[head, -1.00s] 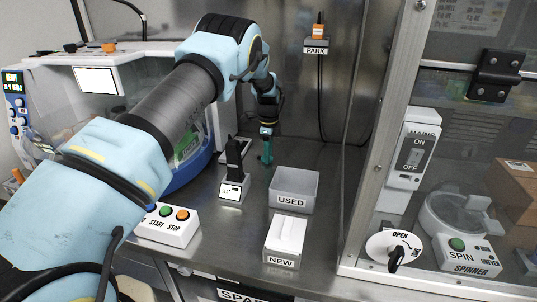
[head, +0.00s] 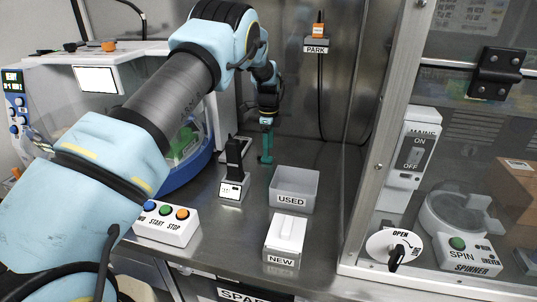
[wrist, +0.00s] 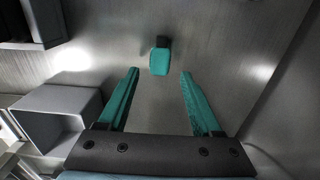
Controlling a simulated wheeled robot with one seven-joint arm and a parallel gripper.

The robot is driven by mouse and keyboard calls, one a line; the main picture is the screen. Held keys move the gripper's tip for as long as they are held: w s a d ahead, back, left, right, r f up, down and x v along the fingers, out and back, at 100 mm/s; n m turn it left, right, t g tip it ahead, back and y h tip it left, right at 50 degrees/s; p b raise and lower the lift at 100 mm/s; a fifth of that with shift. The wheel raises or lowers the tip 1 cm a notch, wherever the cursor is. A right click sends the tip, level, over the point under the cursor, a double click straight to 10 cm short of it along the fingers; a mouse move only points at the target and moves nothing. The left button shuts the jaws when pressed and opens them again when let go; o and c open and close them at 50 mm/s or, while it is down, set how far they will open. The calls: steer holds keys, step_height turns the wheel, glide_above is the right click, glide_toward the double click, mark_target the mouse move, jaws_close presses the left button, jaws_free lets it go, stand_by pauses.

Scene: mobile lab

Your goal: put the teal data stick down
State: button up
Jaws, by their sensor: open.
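The teal data stick (wrist: 160,62) shows in the wrist view as a small teal block with a dark part at its far end, over the grey metal worktop. My gripper (head: 267,146) is open. Its two teal fingers stand to either side of the stick's line in the wrist view, with clear gaps between them and the stick. In the head view the gripper points down at the worktop behind the USED bin, and I cannot clearly separate the stick from the teal fingers there.
The grey USED bin (head: 273,189) stands close by, with the white NEW box (head: 270,247) in front. A black upright device (head: 233,160) on a white base is left of the gripper. A button box (head: 150,229) stands front left. A glass-fronted cabinet (head: 352,215) bounds the right.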

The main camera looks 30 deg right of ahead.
step_height(320, 180, up, 9)
steer(key=b, duration=0.2)
steer(key=shift+r, duration=0.15)
steer(key=shift+o, duration=0.5)
steer(key=f+t+y, duration=0.1)
steer(key=f, duration=0.1)
steer(key=s+d+f+t+y, duration=0.1)
steer(key=f, duration=0.2)
steer(key=f+t+y, duration=0.1)
steer(key=f, duration=0.2)
steer(key=shift+s+d+f, duration=0.15)
steer(key=shift+s+d, duration=0.1)
steer(key=shift+d, duration=0.15)
steer(key=shift+a+p+x, duration=0.15)
steer(key=shift+p+x, duration=0.5)
steer(key=shift+x, duration=0.7)
steer(key=shift+a+p+x, duration=0.15)
steer(key=shift+p+x, duration=0.5)
steer(key=shift+x, duration=0.65)
steer(key=shift+w, duration=0.1)
jaws_close()
